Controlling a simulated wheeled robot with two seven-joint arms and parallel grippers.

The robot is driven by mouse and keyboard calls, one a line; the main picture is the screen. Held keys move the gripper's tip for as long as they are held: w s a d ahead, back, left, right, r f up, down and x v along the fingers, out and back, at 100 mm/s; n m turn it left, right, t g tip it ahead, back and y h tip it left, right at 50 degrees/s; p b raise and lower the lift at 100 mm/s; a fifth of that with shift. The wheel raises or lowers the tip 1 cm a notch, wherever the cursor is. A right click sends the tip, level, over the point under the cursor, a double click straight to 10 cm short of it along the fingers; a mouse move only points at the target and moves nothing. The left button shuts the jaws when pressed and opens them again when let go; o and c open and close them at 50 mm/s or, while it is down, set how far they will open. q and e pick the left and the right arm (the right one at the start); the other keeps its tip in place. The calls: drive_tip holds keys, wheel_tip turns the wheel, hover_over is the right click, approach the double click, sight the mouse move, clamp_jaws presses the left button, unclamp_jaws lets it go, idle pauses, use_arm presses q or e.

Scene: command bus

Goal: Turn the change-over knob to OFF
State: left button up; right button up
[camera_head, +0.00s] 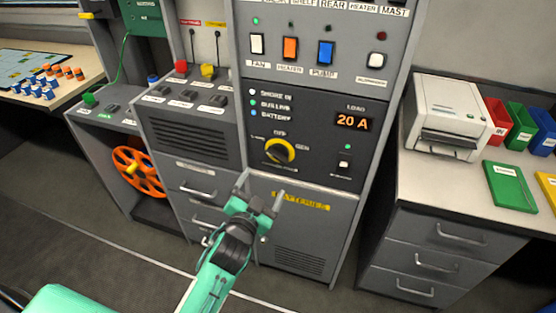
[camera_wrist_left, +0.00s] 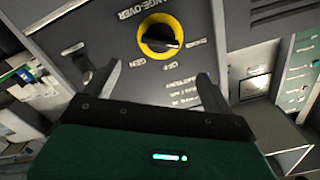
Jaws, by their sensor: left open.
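The change-over knob (camera_head: 279,152) is black with a yellow ring, on the dark panel of the grey cabinet. The word OFF is above it and GEN to its right. I cannot tell for sure which mark it points to. My left gripper (camera_head: 260,188) is open and empty, just below and in front of the knob, apart from it. In the left wrist view the knob (camera_wrist_left: 160,38) shows beyond and between the open fingers, with the labels upside down. My right gripper is not in view.
A load display (camera_head: 353,121) reads 20 A, right of the knob. Fan, heater and pump switches (camera_head: 290,49) sit above. The battery door (camera_head: 300,230) is below. A printer (camera_head: 447,115) stands on the right counter. An orange reel (camera_head: 138,172) is at left.

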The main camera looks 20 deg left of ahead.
sight(277, 158)
use_arm(q)
drive_tip(key=w, duration=1.1)
drive_tip(key=shift+w+d, duration=0.2)
drive_tip(key=c, duration=1)
